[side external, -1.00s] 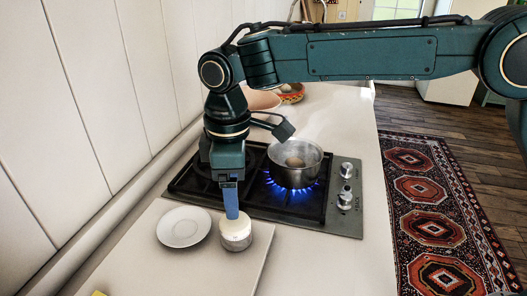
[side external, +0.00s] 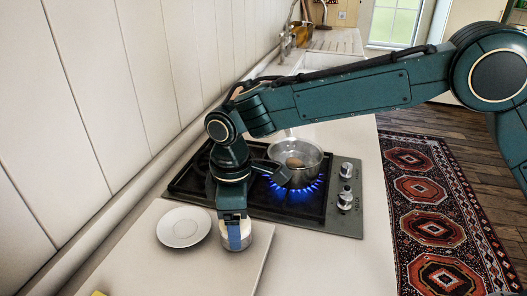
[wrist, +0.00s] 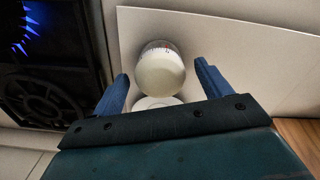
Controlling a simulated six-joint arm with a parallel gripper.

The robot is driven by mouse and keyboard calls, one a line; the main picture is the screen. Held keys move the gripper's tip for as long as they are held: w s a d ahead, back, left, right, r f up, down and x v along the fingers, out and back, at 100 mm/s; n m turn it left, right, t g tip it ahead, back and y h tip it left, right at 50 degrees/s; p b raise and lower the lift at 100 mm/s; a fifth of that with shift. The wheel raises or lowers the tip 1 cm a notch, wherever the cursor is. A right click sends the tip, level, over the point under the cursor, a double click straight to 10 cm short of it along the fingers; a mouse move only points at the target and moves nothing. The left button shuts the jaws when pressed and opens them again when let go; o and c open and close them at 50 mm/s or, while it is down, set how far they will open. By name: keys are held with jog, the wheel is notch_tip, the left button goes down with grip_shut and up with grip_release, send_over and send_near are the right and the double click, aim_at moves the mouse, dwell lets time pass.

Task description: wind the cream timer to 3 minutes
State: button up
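The cream timer (side external: 246,239) stands upright on the pale board at the front of the counter, its lower part grey. In the wrist view its round cream top (wrist: 160,72) faces the camera, with a band of small dark marks at its far edge. My gripper (side external: 233,236) points down over it. In the wrist view my gripper (wrist: 161,71) is open, one blue finger on each side of the timer with a visible gap on both sides. The pointer and set minutes cannot be read.
A white saucer (side external: 184,227) lies left of the timer on the board (side external: 190,270). Behind is the black hob (side external: 255,202) with a lit blue flame under a steel pot (side external: 296,173) holding an egg. Hob knobs (side external: 345,198) are at right. The counter's front right is clear.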

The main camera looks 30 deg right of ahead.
jog(key=c, duration=0.9)
jog(key=shift+m, duration=0.3)
jog(key=shift+m, duration=1.7)
jog(key=o, duration=1)
jog(key=shift+r, duration=0.1)
notch_tip(320, 180, up, 14)
jog(key=shift+f, duration=0.15)
